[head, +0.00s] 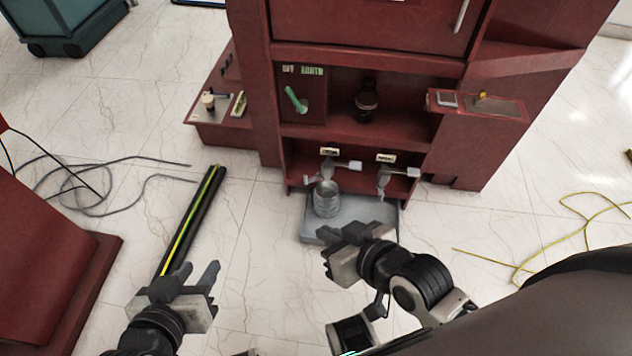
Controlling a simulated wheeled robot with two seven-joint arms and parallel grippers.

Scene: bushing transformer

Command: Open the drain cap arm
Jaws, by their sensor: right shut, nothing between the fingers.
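Two grey taps with lever arms sit in the low bay of the dark red cabinet: the left tap (326,171) and the right tap (383,179), each under a small label. I cannot tell which one is the drain cap arm. A metal can (326,199) stands below the left tap on a grey tray (312,236). My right gripper (330,257) is shut and empty, in front of the tray and below the taps, apart from both. My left gripper (194,272) is open and empty, low at the left, well away from the cabinet.
A green lever (296,99) and a dark round fitting (366,101) are in the bay above. A side shelf (507,106) juts out at right. A black-and-yellow bar (194,220) lies near my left gripper. Cables (85,190) and a yellow cord (565,240) cross the floor.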

